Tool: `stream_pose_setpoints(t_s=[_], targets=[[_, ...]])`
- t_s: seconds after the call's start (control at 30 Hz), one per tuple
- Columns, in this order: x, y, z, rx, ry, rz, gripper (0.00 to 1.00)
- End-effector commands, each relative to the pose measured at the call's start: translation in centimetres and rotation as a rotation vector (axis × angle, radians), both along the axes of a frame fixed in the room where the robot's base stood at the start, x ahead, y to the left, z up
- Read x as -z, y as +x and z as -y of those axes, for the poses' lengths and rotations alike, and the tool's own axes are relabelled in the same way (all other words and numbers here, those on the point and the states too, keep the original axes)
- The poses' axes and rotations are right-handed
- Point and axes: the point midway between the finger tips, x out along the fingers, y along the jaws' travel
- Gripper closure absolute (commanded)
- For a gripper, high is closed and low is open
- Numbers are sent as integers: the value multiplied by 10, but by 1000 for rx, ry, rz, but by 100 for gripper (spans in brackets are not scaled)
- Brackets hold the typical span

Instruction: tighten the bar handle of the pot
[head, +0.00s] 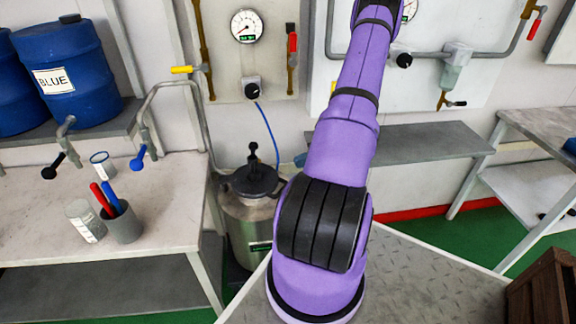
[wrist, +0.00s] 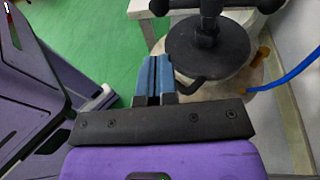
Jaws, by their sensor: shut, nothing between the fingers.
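The pot (head: 246,226) is a steel vessel standing on the floor between the left bench and my arm. Its round black lid (head: 253,182) carries an upright black screw with the bar handle (head: 253,148) on top. In the wrist view the lid (wrist: 222,58) is at the upper right, with the bar handle (wrist: 207,8) above it, partly cut off by the top edge. My gripper (wrist: 155,62) has blue fingers, shut and empty, beside the lid's left side in the picture and apart from the bar handle. My gripper is out of the head view.
A blue hose (head: 268,128) runs down to the pot. The left bench (head: 165,205) holds a grey cup (head: 122,226) with red and blue tools and white-labelled containers. Blue drums (head: 72,75) stand behind it. Gauges and valves line the wall. Green floor (wrist: 105,45) is open left of the pot in the wrist view.

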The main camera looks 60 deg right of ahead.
Motion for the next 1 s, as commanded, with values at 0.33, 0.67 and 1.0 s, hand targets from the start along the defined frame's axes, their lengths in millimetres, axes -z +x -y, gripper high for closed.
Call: stream_pose_setpoints(t_s=[0.33,0.67,1.0], targets=[[12,42,-47,-2,2,0,100],[21,75,-83,-2,2,0,100],[24,84,-92,0,1,1,100]])
